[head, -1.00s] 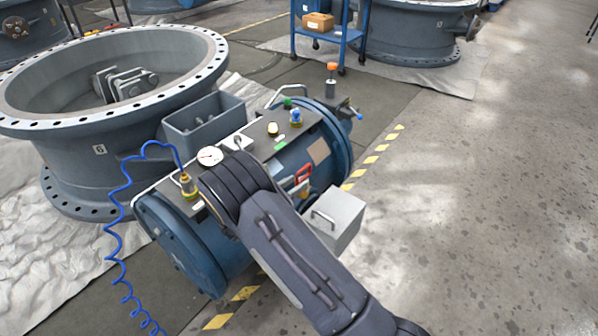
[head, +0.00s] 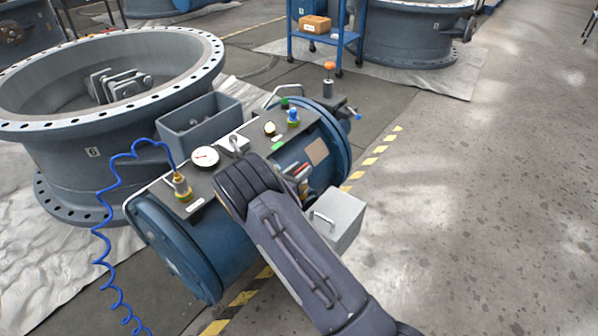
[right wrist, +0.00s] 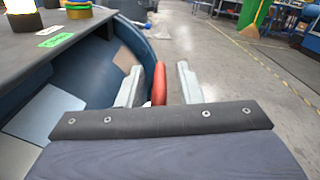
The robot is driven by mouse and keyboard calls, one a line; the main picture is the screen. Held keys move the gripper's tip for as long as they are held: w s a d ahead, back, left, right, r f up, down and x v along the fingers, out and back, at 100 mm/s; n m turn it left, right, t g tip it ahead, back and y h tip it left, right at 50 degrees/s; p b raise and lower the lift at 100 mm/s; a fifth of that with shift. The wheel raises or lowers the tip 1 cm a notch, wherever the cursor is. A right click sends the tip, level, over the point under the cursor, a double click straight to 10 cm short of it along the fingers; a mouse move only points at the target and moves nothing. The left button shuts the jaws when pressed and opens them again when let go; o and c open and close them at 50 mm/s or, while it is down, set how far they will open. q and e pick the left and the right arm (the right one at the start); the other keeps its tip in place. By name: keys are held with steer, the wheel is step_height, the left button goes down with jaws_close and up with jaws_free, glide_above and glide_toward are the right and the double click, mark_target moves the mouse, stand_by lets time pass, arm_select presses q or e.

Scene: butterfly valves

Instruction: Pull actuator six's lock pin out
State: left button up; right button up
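Actuator six is the blue cylinder (head: 215,250) beside the large grey valve body (head: 93,185), which carries a small "6" plate. The lock pin's red handle (head: 303,172) shows only in part on the cylinder's near side, mostly covered by my right arm. In the right wrist view the red handle (right wrist: 159,84) stands between the two fingers of my right gripper (right wrist: 160,72), nearer the left finger. The right finger is clearly apart from it, so the gripper is open. The pin's shaft is hidden. My left gripper is not in view.
A grey box with a handle (head: 338,215) sits right of my arm. A gauge (head: 204,157), knobs and a grey bin (head: 198,122) are on or beside the actuator's top. A blue coiled hose (head: 108,235) hangs at left. Floor at right is clear.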

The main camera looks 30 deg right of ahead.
mark_target(299, 170)
steer(key=shift+c, duration=0.3)
jaws_close()
step_height(299, 170, up, 4)
steer(key=p, duration=0.3)
steer(key=shift+r, duration=0.15)
jaws_free()
steer(key=shift+o, duration=0.3)
steer(key=shift+a, duration=0.1)
